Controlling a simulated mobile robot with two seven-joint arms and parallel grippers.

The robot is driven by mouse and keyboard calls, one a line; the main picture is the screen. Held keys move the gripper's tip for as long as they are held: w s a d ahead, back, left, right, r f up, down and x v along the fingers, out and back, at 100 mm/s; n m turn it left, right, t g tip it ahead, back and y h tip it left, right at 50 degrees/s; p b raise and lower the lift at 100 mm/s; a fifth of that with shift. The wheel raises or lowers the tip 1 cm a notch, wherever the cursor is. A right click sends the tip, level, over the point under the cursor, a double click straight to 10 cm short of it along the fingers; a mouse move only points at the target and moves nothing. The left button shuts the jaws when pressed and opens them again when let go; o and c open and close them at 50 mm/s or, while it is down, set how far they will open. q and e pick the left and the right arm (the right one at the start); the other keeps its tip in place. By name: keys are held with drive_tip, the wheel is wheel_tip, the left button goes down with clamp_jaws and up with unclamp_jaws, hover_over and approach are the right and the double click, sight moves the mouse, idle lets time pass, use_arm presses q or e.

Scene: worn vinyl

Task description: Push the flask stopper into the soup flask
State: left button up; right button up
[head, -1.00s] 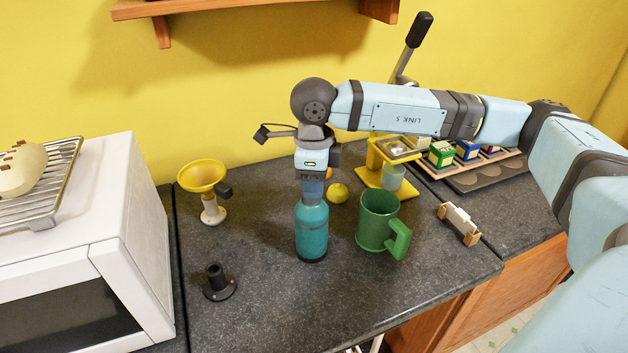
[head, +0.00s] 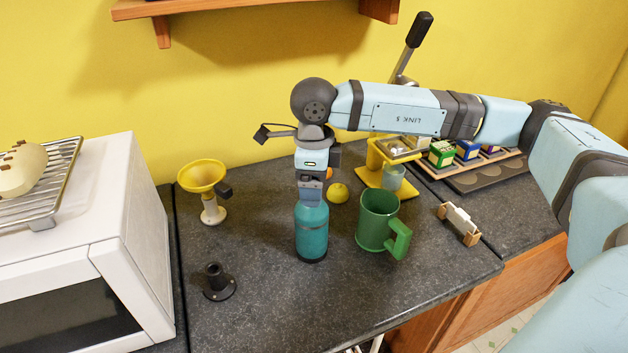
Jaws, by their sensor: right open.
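The teal soup flask (head: 311,240) stands upright on the dark counter, near the middle of the head view. My right gripper (head: 311,197) points straight down over the flask's top and is open, its fingertips at the flask's mouth. The fingers cover the mouth, and I cannot tell whether they touch the flask. The flask stopper cannot be made out; the area where the fingers meet the flask is hidden. My left gripper is not in view.
A green mug (head: 378,222) stands close right of the flask. A yellow funnel on a stand (head: 203,177), a black flanged post (head: 217,284) and a white microwave (head: 122,240) are to the left. A lemon (head: 337,193) and yellow stand (head: 374,181) are behind. Counter front-centre is clear.

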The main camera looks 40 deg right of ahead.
drive_tip(key=shift+r, duration=0.2)
drive_tip(key=shift+r+p, duration=0.95)
drive_tip(key=shift+r, duration=1.05)
drive_tip(key=shift+r, duration=0.1)
wheel_tip(320, 180, up, 14)
drive_tip(key=b, duration=0.1)
idle(0.7)
idle(0.6)
